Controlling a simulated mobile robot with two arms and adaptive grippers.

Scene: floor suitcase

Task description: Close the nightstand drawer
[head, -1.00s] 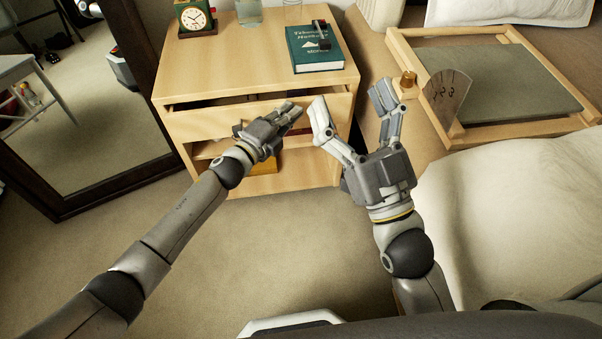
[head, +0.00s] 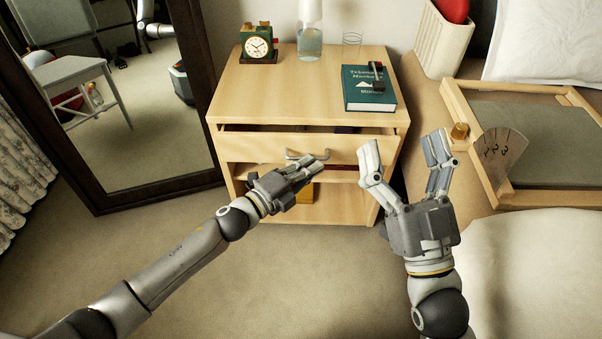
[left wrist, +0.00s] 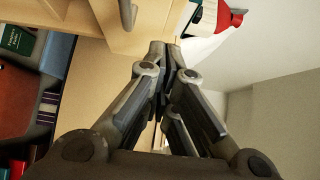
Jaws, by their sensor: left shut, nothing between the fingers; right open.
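The wooden nightstand (head: 300,90) stands against the wall. Its upper drawer (head: 255,148) is partly open, with a dark gap showing behind its front. The drawer's handle (head: 305,155) sits at the middle of the front; a curved handle also shows at the upper left of the left wrist view (left wrist: 68,18). My left gripper (head: 320,162) is shut and empty, its fingertips close to the drawer front by the handle; contact cannot be told. In the left wrist view the fingers (left wrist: 166,52) are together. My right gripper (head: 404,148) is open and empty, in front of the nightstand's right edge.
On top are a clock (head: 259,46), a bottle (head: 309,38) and a green book (head: 369,88) with a dark item on it. Below the drawer is an open shelf. A mirror (head: 205,90) stands left; the bed with a wooden-framed tray (head: 535,140) lies right.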

